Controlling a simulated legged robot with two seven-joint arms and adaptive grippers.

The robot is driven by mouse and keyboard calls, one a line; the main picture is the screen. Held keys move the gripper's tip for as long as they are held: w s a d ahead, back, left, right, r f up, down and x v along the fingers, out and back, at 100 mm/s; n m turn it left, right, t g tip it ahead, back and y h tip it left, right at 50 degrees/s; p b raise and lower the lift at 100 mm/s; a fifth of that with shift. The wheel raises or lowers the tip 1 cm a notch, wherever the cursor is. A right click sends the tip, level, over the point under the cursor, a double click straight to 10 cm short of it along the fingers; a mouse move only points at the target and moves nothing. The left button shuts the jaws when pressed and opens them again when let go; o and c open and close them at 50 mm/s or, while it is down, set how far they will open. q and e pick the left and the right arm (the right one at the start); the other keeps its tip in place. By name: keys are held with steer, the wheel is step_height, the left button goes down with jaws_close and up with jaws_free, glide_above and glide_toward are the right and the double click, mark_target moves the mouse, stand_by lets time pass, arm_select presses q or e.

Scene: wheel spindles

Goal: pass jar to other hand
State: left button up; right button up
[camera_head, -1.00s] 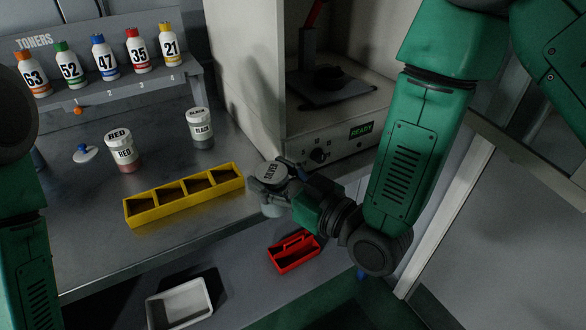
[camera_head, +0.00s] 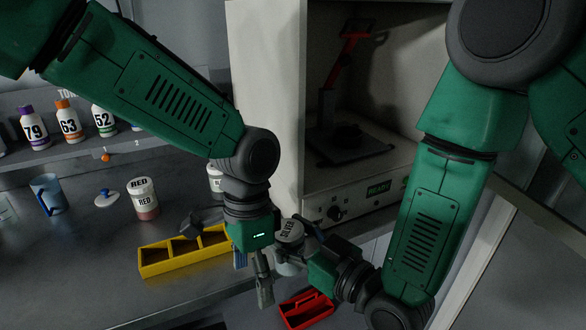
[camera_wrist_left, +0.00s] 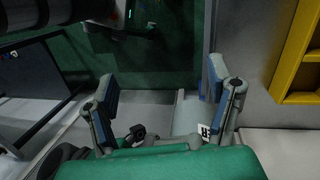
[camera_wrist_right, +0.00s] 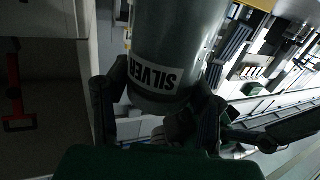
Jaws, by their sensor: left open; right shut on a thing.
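In the right wrist view the jar (camera_wrist_right: 180,42) fills the space between the fingers. My left gripper (camera_head: 254,275) points down just left of the jar, apart from it, fingers open and empty. In the left wrist view its two blue-padded fingers (camera_wrist_left: 160,92) are spread wide. A grey shape with a white label (camera_wrist_left: 204,131) beside the right finger appears to be the jar, partly hidden.
A yellow divided tray (camera_head: 160,263) lies left of my left gripper. A red tray (camera_head: 307,311) is below the right one. A red jar (camera_head: 143,198), a blue mug (camera_head: 47,194) and a white cabinet machine (camera_head: 262,100) stand around. A black-labelled jar is partly hidden by my left arm.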

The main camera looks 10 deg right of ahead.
mark_target(293, 227)
arm_select(q)
steer(key=w+d+r+n+t, duration=0.1)
steer(key=w+d+r, duration=0.25)
steer(key=r, duration=0.45)
steer(key=w+d+r+n+t, duration=0.15)
steer(key=d+r, duration=0.25)
steer(key=r, duration=0.4)
steer(key=shift+m, duration=0.25)
steer(key=f, duration=0.8)
steer(key=w+f, duration=0.1)
steer(key=f, duration=0.3)
steer(key=shift+a+f, duration=0.1)
steer(key=c, duration=1.4)
steer(key=shift+c, duration=0.2)
arm_select(e)
steer(key=o, duration=1.4)
steer(key=shift+o, duration=0.2)
